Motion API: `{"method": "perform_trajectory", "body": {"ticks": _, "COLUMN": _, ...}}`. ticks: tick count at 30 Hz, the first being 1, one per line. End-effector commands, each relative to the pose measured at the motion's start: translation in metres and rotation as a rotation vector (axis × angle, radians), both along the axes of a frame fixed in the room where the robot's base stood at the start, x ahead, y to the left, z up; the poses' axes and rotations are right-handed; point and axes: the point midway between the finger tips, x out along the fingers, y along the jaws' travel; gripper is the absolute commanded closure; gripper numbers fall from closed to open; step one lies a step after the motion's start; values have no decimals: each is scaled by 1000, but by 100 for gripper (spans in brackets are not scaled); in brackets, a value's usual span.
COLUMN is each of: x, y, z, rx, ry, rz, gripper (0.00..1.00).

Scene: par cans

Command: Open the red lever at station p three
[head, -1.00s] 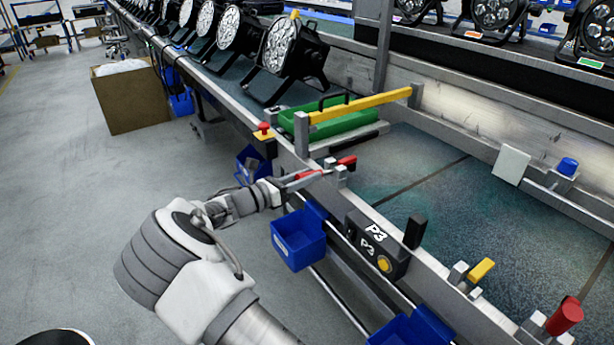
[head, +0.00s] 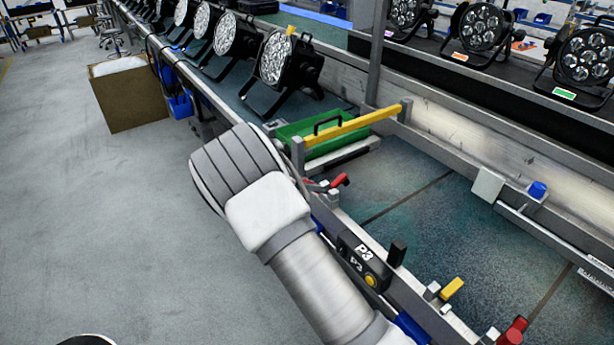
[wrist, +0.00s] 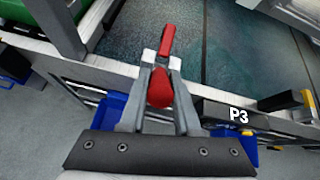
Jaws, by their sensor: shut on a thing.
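A red lever sits on the front rail of station P3. In the wrist view its red grip (wrist: 160,90) lies between the two fingers of my gripper (wrist: 160,82), which is shut on it. A red bar (wrist: 167,40) extends beyond the fingers, over the bench side of the rail; its red end (head: 340,181) also shows in the head view. In the head view my arm hides most of the gripper and the grip. The black P3 box (head: 362,262) with a yellow button is right of the lever on the rail, and its label shows in the wrist view (wrist: 238,115).
A yellow bar (head: 352,126) and a green tray (head: 325,145) are just beyond the lever. A yellow lever (head: 453,288) and another red handle (head: 515,331) are farther right on the rail. Par cans (head: 275,65) line the back. The bench surface (head: 430,230) is mostly bare.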

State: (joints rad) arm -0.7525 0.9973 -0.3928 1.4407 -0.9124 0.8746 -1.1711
Motion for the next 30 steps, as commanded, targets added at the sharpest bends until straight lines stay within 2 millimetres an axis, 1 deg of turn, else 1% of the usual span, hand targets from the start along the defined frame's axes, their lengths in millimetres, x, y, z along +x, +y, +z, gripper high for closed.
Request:
{"method": "perform_trajectory", "body": {"ticks": 1, "x": 1, "y": -3, "z": 12, "rx": 40, "ry": 24, "rz": -5, "gripper": 100}}
{"method": "perform_trajectory", "body": {"ticks": 9, "x": 9, "y": -15, "z": 21, "rx": 215, "ry": 142, "rz": -5, "gripper": 100}}
{"method": "perform_trajectory", "body": {"ticks": 18, "x": 16, "y": -25, "z": 24, "rx": 358, "ry": 239, "rz": -3, "gripper": 100}}
{"method": "perform_trajectory", "body": {"ticks": 30, "x": 20, "y": -29, "z": 22, "rx": 426, "ry": 289, "rz": 1, "gripper": 100}}
